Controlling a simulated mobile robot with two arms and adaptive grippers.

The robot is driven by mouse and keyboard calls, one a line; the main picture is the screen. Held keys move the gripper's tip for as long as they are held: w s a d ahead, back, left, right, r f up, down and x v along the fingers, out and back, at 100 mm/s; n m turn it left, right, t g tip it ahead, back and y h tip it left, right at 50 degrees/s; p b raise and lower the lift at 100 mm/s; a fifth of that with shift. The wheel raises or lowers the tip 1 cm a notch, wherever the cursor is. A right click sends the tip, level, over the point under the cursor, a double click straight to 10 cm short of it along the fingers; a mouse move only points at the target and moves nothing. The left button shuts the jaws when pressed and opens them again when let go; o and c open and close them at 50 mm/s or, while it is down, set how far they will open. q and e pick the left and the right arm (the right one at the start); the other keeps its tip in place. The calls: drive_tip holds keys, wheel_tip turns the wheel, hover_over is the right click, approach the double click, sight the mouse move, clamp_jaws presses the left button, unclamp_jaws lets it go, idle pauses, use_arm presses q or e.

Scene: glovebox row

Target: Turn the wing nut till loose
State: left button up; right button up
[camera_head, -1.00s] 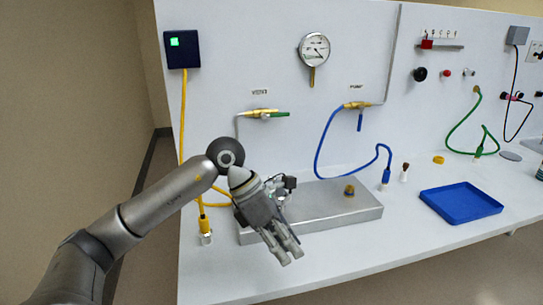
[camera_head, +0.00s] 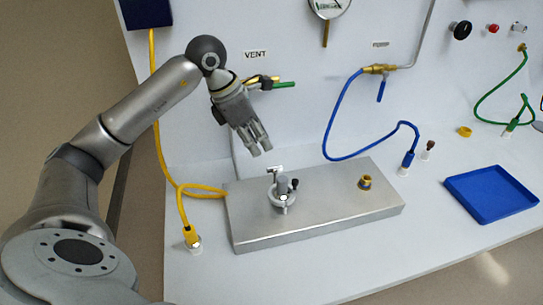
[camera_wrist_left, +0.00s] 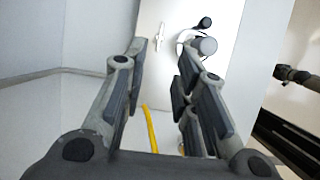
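A round metal clamp (camera_head: 282,195) stands on the silver metal block (camera_head: 330,221), with a grey post rising from its middle. A small T-shaped silver piece (camera_head: 274,172), probably the wing nut, sticks up at its far left side. My left gripper (camera_head: 258,149) is in the air above and behind the clamp, fingers pointing down, apart from it. In the left wrist view its fingers (camera_wrist_left: 163,60) are spread with nothing between them. The clamp (camera_wrist_left: 187,38) and the T-shaped piece (camera_wrist_left: 157,42) show beyond the fingertips. My right gripper is not in view.
A brass fitting (camera_head: 365,183) sits on the block's right part. A yellow hose (camera_head: 165,165) runs down at left, and a blue hose (camera_head: 333,130) ends beside the block. A blue tray (camera_head: 490,193) lies at right. The bench front is clear.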

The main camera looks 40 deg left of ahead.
sight(275, 169)
use_arm(q)
drive_tip(key=p+x, duration=0.1)
drive_tip(key=x, duration=0.8)
drive_tip(key=shift+w+f, duration=0.1)
drive_tip(key=shift+f, duration=0.1)
drive_tip(key=shift+c, duration=0.3)
clamp_jaws()
